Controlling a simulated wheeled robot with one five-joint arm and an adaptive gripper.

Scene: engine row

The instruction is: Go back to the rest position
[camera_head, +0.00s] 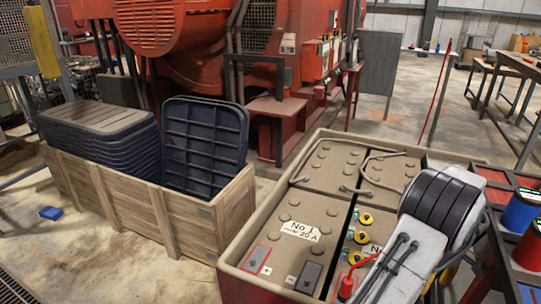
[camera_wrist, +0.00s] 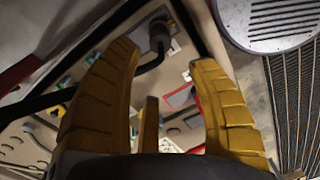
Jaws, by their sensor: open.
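My gripper (camera_wrist: 165,58) is open, its two yellow fingers spread wide with nothing held between them. Beyond the fingers, in the wrist view, lies the tan top of the battery box (camera_wrist: 95,118), with a black cable and plug (camera_wrist: 158,38) above the gap. In the head view the large battery box (camera_head: 318,165) stands at the centre right, labelled "No 1". My arm reaches over its right front part and hides some of it. The fingers are mostly hidden in the head view, and I cannot tell how far they are from the battery top.
A wooden crate (camera_head: 135,213) with dark blue trays (camera_head: 203,148) stands left of the battery box. A red engine (camera_head: 180,35) is behind. Blue and red spools (camera_head: 521,210) stand close at the right. A blue block (camera_head: 51,213) lies on the open floor at left.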

